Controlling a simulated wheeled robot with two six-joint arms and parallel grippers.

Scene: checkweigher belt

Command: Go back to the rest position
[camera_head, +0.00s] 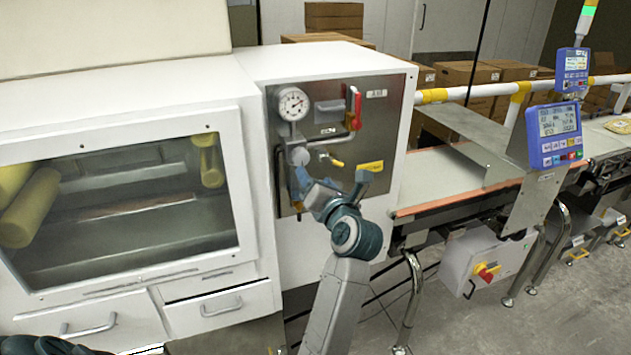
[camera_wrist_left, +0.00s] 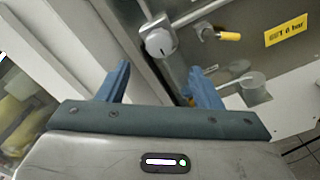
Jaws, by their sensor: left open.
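My left gripper (camera_head: 332,180) is in front of the steel control panel (camera_head: 385,100) on the white machine. Its two blue fingers are spread apart with nothing between them. In the left wrist view the open fingers (camera_wrist_left: 162,85) point toward the panel, and a grey round knob (camera_wrist_left: 161,40) appears beyond the gap between them. In the head view this knob (camera_head: 300,156) sits just above the left finger. I cannot tell whether any finger touches the panel. My right gripper is not in view.
The panel carries a pressure gauge (camera_head: 293,104), a red-handled lever (camera_head: 355,108) and a small yellow-handled valve (camera_head: 334,162). A windowed cabinet (camera_head: 120,275) stands at the left. The conveyor belt (camera_head: 445,172) and blue display (camera_head: 556,133) are at the right. Open floor lies at the lower right.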

